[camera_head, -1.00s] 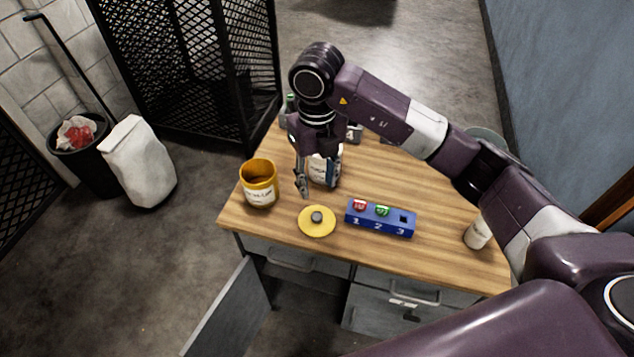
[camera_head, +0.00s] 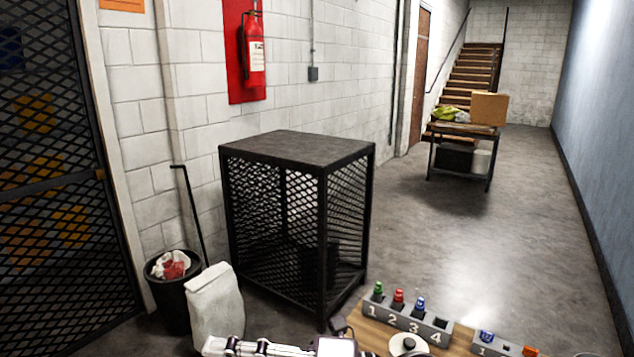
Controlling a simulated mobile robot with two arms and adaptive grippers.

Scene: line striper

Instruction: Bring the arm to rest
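Part of my own arm (camera_head: 270,347) shows at the bottom edge, left of the bench, as a pale and dark link. I cannot tell which arm it is. No gripper fingers show in this view, so neither gripper's opening nor what it may hold can be seen.
A wooden bench top (camera_head: 372,333) shows only at the bottom right. On it are a grey numbered rack (camera_head: 405,318) with green, red and blue pieces, and a second numbered block (camera_head: 497,346). A black mesh cage (camera_head: 297,220), white sack (camera_head: 215,310) and bin (camera_head: 172,295) stand left.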

